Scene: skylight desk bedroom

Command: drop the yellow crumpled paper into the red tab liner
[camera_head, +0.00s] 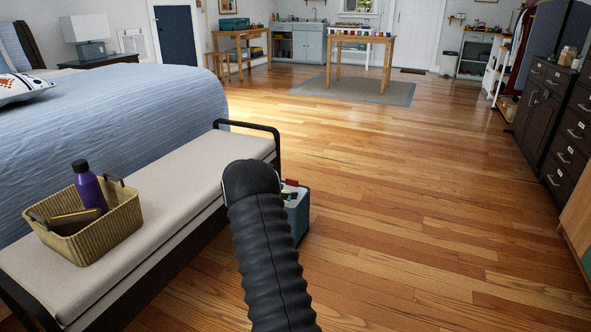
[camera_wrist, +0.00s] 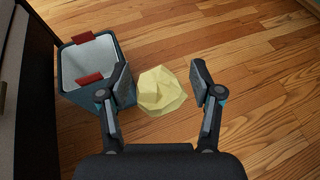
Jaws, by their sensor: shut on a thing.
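The yellow crumpled paper (camera_wrist: 163,92) is between the two fingers of my gripper (camera_wrist: 160,70) in the wrist view, and the gripper is shut on it. The bin is blue-grey, with a white liner (camera_wrist: 92,58) and red tabs (camera_wrist: 89,79) on its rim. It stands on the floor to the left of the gripper in the wrist view, apart from the paper. In the head view the bin (camera_head: 299,214) shows beside the bench, partly hidden by my arm.
A bench (camera_head: 200,190) with a woven basket (camera_head: 118,231) holding a purple bottle (camera_head: 88,186) stands left of the bin. A bed (camera_head: 110,110) is behind it. Wooden floor (camera_head: 420,220) is clear to the right, up to dark drawers (camera_head: 570,130).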

